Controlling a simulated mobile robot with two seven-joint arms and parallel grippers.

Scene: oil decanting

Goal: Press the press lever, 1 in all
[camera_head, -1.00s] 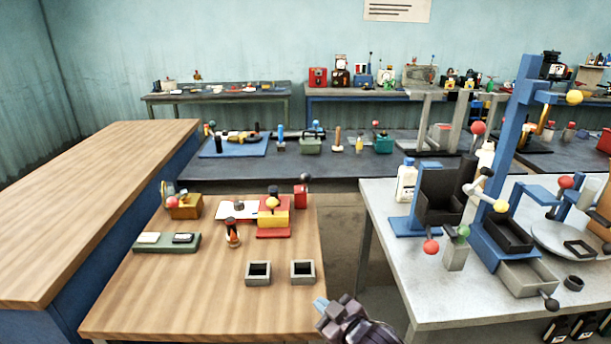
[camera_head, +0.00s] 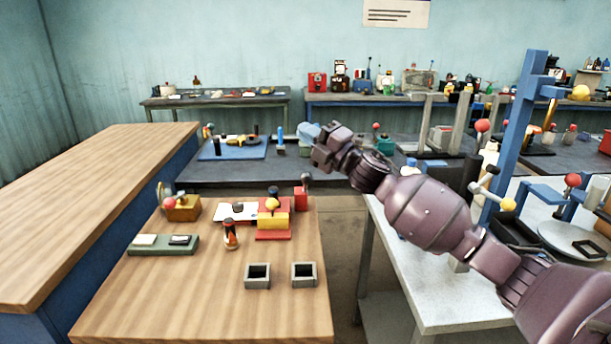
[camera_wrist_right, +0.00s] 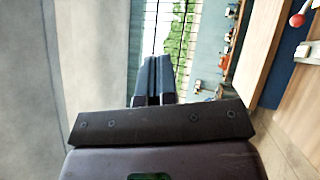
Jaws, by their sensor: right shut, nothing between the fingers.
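I cannot tell for certain which part is the press lever. On the near wooden table, a red and yellow device (camera_head: 273,218) has a yellow knob on it, and a red block (camera_head: 301,197) with a dark ball-topped lever (camera_head: 306,178) stands just behind its right side. On the right, a tall blue frame (camera_head: 523,125) carries a yellow ball handle (camera_head: 579,92). My right gripper (camera_head: 306,132) is raised, shut and empty; in the picture it lies above the dark-ball lever, apart from it. Its closed fingers show in the wrist view (camera_wrist_right: 153,82). My left gripper is out of view.
The wooden table (camera_head: 190,310) also holds two grey square cups (camera_head: 258,276), a small orange bottle (camera_head: 230,235) and a green tray (camera_head: 140,246). A pale table (camera_head: 450,310) with several devices stands at right, partly behind my right arm. A dark bench (camera_head: 225,178) runs behind.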

